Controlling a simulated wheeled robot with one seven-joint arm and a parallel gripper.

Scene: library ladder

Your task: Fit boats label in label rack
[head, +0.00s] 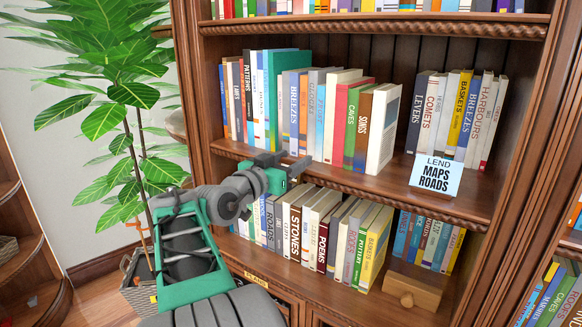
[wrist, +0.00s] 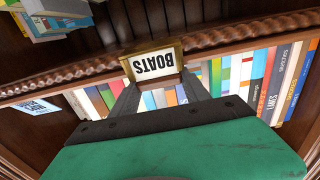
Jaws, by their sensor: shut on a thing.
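The boats label (wrist: 153,66) shows upside down in the wrist view, a white plate with black BOATS lettering and a gold-brown surround. My gripper (wrist: 158,92) is shut on it, with one dark finger at each side. The label lies in front of the carved front edge of a shelf in that view. I cannot tell whether the surround is part of the label or the label rack, nor whether the label touches the shelf. In the head view, my gripper (head: 292,168) is by the front edge of the middle shelf, and the label cannot be made out there.
The bookcase's middle shelf (head: 440,201) holds rows of upright books (head: 300,105). A LEND MAPS ROADS card (head: 436,175) hangs at its front edge, to the right of my gripper. A wooden block (head: 412,290) lies on the lower shelf. A potted plant (head: 130,110) stands left.

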